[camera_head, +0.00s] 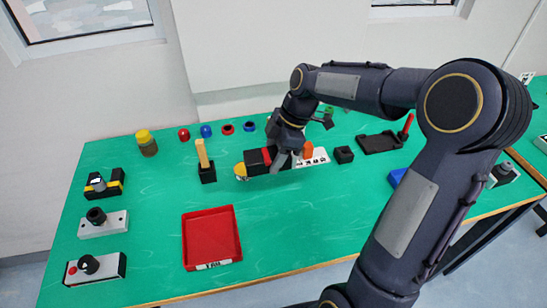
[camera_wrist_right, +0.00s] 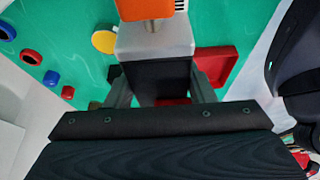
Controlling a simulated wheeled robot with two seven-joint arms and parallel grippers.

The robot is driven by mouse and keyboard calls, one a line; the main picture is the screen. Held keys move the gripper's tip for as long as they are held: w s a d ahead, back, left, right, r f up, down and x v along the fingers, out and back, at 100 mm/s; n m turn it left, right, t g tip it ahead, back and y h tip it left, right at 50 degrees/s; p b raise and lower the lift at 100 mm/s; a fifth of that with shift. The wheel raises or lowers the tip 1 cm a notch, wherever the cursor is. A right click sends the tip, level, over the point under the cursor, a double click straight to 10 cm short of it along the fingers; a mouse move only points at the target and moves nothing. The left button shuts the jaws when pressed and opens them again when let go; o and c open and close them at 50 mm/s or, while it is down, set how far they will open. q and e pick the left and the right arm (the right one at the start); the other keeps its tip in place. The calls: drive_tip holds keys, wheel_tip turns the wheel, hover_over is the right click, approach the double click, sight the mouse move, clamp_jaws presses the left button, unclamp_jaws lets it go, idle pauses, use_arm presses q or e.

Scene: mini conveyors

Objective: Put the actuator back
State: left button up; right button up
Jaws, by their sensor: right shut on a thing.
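My right gripper (camera_head: 285,158) is above the green table near its middle. In the right wrist view its two dark fingers (camera_wrist_right: 162,88) are shut on the sides of a boxy part with a black body (camera_wrist_right: 155,78) and a grey section, which I take to be the actuator. An orange piece (camera_wrist_right: 155,10) shows at the grey end. In the head view the black body (camera_head: 256,162) with a red and white mark lies left of the fingers. The orange piece (camera_head: 307,150) is right of them. The fingers hide part of it. My left gripper is not in view.
A red tray (camera_head: 211,238) lies in front. A black holder (camera_head: 207,174) with a wooden handle is left of the gripper. Three devices line the left side, including a white one (camera_head: 103,226). A black block (camera_head: 344,155) and dark tray (camera_head: 378,143) are right.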

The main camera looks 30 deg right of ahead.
drive_tip(key=w+d+f+p, duration=0.1)
drive_tip(key=w+f, duration=0.1)
drive_tip(key=w, duration=0.1)
drive_tip(key=w+d+f+p, duration=0.1)
drive_tip(key=w+f, duration=0.2)
drive_tip(key=w+d+f, duration=0.2)
drive_tip(key=w+f, duration=0.1)
drive_tip(key=shift+f+p, duration=0.15)
drive_tip(key=shift+p, duration=0.25)
wheel_tip(320, 180, down, 3)
drive_tip(key=shift+r, duration=0.1)
drive_tip(key=shift+f, duration=0.2)
drive_tip(key=o, duration=1.4)
drive_tip(key=shift+s+r, duration=0.1)
